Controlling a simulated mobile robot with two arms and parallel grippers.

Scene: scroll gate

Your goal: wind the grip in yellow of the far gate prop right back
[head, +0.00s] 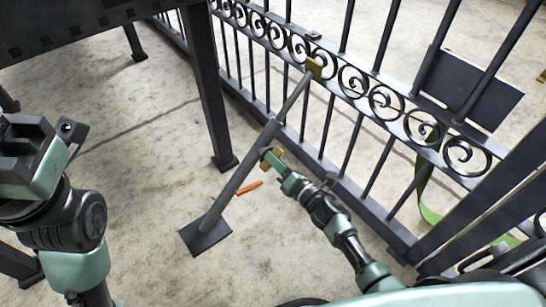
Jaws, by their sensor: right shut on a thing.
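The gate prop (239,177) is a grey slanted tube. It runs from a dark square foot plate on the floor up to a yellowish bracket (314,68) on the gate (352,82). The yellow grip (277,151) sits at the middle of the prop, partly hidden by my right gripper (270,160). My right gripper is shut on this grip, reaching in from the lower right. My left arm is at the left edge, well apart from the prop; its dark end (27,140) does not show clear fingertips.
A dark post (208,90) stands left of the prop under a dark beam. A green strap (425,190) hangs by the gate at right. Concrete floor left of the foot plate is clear.

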